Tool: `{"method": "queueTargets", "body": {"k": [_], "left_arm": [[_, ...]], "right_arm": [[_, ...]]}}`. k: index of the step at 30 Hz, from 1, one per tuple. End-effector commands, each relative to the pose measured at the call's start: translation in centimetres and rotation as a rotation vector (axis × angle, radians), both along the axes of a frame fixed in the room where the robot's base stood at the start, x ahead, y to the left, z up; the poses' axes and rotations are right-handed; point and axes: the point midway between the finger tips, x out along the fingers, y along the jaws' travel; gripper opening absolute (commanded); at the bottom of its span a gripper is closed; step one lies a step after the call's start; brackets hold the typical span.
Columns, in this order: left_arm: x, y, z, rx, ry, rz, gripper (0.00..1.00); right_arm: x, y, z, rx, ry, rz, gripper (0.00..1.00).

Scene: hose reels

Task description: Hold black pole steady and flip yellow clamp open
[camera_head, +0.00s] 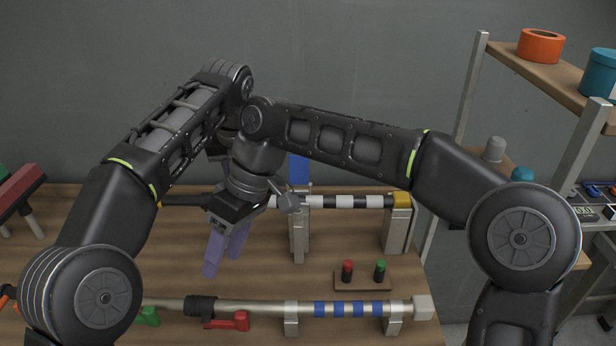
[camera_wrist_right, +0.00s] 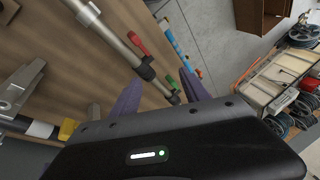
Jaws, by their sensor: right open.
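The rear pole has a black section (camera_head: 186,200) at left and black-and-white bands (camera_head: 345,201) at right. A yellow block (camera_head: 402,199) sits at its right end, on a support. A yellow sliver shows at its left end by my left arm; I cannot tell whether it is a clamp. My right gripper (camera_head: 224,258) has purple fingers, open and empty, pointing down in front of the rear pole. Its fingers also show in the right wrist view (camera_wrist_right: 157,95), with nothing between them.
A silver front pole (camera_head: 265,307) has a black collar (camera_head: 201,306), a red lever (camera_head: 234,321), a green lever (camera_head: 150,316) and blue bands. A small board (camera_head: 362,285) carries red and green knobs. Shelves with orange tape (camera_head: 541,45) stand at right.

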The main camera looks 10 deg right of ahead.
Motion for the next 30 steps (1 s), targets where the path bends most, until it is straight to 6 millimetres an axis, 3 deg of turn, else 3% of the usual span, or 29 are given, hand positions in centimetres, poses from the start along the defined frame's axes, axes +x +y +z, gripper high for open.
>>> {"method": "queueTargets", "body": {"k": [1,9,15,21,24,30], "left_arm": [[0.0,0.0,0.0,0.0,0.0,0.0,0.36],[0.0,0.0,0.0,0.0,0.0,0.0,0.36],[0.0,0.0,0.0,0.0,0.0,0.0,0.36],[0.0,0.0,0.0,0.0,0.0,0.0,0.36],[0.0,0.0,0.0,0.0,0.0,0.0,0.36],[0.0,0.0,0.0,0.0,0.0,0.0,0.36]], "right_arm": [[1.4,-2.0,0.1,-0.028,0.033,-0.148,0.54],[9.2,-11.9,-1.4,-0.128,0.187,-1.001,0.54],[13.4,-20.8,-2.4,-0.135,0.277,-1.656,0.54],[15.8,-29.3,-2.8,-0.07,0.33,-2.241,0.54],[16.3,-32.4,-2.8,-0.024,0.34,-2.446,0.54],[16.6,-35.5,-2.7,0.034,0.349,-2.649,0.54]]}}
